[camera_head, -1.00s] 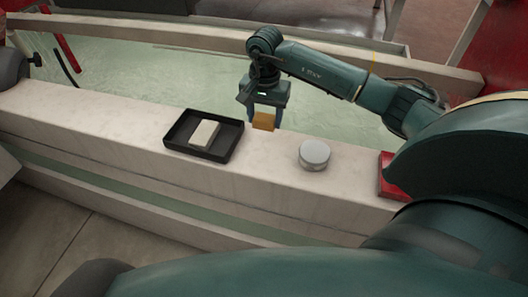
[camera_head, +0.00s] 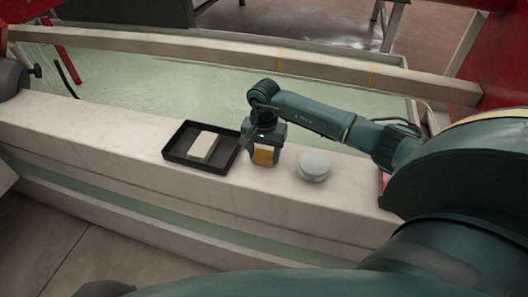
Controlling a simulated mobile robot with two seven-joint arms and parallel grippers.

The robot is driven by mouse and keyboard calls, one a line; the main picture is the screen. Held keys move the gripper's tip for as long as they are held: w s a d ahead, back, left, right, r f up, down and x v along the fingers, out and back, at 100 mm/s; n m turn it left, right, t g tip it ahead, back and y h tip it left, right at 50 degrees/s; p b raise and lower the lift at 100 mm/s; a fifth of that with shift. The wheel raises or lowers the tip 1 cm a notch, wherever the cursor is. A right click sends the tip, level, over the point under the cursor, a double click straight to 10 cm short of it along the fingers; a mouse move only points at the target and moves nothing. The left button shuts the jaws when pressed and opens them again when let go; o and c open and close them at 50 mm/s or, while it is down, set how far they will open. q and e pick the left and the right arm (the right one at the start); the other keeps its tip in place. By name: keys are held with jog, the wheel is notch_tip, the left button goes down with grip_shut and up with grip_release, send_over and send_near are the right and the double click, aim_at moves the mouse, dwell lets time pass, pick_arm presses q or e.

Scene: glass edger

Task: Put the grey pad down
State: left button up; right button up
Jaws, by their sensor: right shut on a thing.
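My right gripper (camera_head: 264,150) is shut on an orange-tan block (camera_head: 263,157), the only thing it holds. The block's upper part is paler; no plainly grey face shows. The gripper points down over the pale ledge (camera_head: 110,132), between the black tray and a round grey disc. The block is low at the ledge; I cannot tell whether it touches it. The black tray (camera_head: 181,157) is just left of the gripper, with a pale grey-beige block (camera_head: 204,146) lying in it. My left gripper is out of view.
The round grey disc (camera_head: 314,166) stands on the ledge right of the gripper. A red object (camera_head: 383,180) is partly hidden behind my arm. Behind the ledge is a pale green surface (camera_head: 180,80). The ledge left of the tray is clear.

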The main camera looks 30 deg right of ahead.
jog(key=o, duration=1)
jog(key=shift+f, duration=0.1)
